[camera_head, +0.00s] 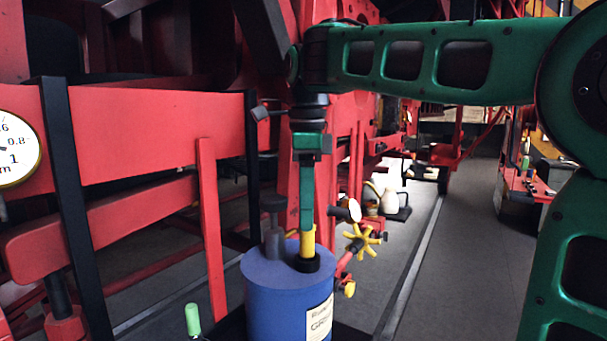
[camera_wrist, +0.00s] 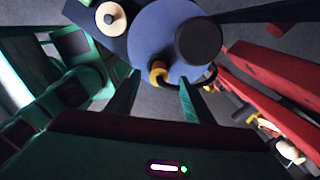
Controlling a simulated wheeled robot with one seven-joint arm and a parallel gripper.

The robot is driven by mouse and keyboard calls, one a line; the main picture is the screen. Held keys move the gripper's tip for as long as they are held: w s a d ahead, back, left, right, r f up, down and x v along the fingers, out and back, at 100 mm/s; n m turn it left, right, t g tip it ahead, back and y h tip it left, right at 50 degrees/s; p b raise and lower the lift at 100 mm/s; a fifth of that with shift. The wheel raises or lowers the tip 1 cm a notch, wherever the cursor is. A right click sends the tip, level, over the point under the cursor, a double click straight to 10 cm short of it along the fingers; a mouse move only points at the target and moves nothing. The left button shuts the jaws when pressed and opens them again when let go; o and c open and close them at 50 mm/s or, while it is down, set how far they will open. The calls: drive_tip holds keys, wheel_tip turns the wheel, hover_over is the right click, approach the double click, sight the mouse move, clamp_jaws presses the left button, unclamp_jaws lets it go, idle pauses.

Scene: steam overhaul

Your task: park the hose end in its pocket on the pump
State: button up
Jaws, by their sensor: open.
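The blue grease drum (camera_head: 285,292) carries the pump, whose dark grey upright post and cap (camera_head: 273,225) rise from its lid. The yellow hose end (camera_head: 307,240) stands upright in a black ring-shaped pocket (camera_head: 307,262) on the lid's right side; how deep it sits I cannot tell. My gripper (camera_head: 307,222) points straight down just above it. In the wrist view, the open fingers (camera_wrist: 158,92) lie on either side of the yellow hose end (camera_wrist: 157,70), with the dark round pump cap (camera_wrist: 198,42) beyond. A black hose (camera_wrist: 210,82) curves beside the drum lid; most of it is hidden.
A red machine frame (camera_head: 150,130) with black uprights fills the left. A yellow handwheel (camera_head: 362,238) stands right of the drum. A green-handled item (camera_head: 193,320) is at front left. A gauge (camera_head: 14,150) is at the left edge. The floor aisle (camera_head: 455,250) at right is clear.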

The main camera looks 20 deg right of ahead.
drive_tip(key=shift+r, duration=3.85)
drive_tip(key=s+d+f+n, duration=0.4)
drive_tip(key=d+f, duration=0.2)
drive_tip(key=f, duration=0.2)
drive_tip(key=s+d+f+n, duration=0.4)
drive_tip(key=d+f, duration=0.2)
drive_tip(key=f, duration=0.1)
drive_tip(key=s+d+f+n, duration=0.2)
drive_tip(key=s+f+n, duration=0.2)
drive_tip(key=s+f, duration=0.3)
drive_tip(key=s+d+f+n, duration=0.3)
drive_tip(key=s+f, duration=0.5)
drive_tip(key=f, duration=0.3)
drive_tip(key=shift+s+d+n, duration=0.3)
drive_tip(key=shift+n, duration=0.3)
